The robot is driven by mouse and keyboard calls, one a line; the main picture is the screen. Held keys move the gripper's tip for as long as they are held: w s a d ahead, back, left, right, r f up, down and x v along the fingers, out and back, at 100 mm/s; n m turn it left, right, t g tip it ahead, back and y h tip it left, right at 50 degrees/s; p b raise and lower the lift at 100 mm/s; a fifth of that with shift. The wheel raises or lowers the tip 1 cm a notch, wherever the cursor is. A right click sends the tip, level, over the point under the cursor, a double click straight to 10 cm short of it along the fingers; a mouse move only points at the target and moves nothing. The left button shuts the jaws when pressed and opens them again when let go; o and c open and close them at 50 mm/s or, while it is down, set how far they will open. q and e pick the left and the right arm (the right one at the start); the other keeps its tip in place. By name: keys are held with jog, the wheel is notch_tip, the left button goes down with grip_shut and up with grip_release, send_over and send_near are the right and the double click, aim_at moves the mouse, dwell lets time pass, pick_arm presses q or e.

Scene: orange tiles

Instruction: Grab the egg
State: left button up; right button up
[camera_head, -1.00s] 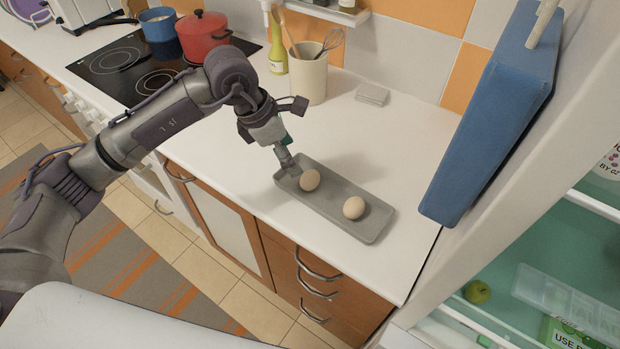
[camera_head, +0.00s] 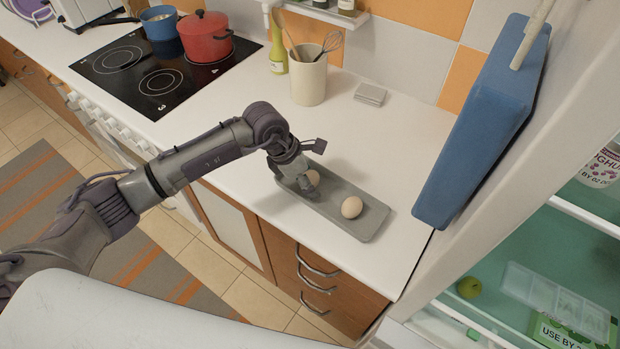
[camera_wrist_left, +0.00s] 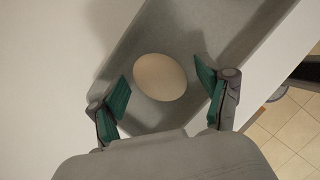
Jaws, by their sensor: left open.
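Two beige eggs lie in a long grey tray (camera_head: 375,225) on the white counter. One egg (camera_head: 352,207) lies uncovered toward the tray's right part. The other egg (camera_head: 312,178) is partly hidden behind my left gripper (camera_head: 306,188) in the head view. In the left wrist view an egg (camera_wrist_left: 160,77) lies in the tray between the green-padded fingers of my left gripper (camera_wrist_left: 162,95). The fingers are open, one on each side, with a gap to the egg on both sides. My right gripper is not in view.
A utensil holder (camera_head: 308,80), a yellow-green bottle (camera_head: 278,45) and a grey block (camera_head: 370,94) stand behind the tray. A red pot (camera_head: 205,38) and a blue pot (camera_head: 160,28) are by the hob. Counter around the tray is clear.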

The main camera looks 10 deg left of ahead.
pick_arm(q)
jog(key=shift+c, duration=0.3)
jog(key=c, duration=1.2)
jog(key=shift+r, duration=0.15)
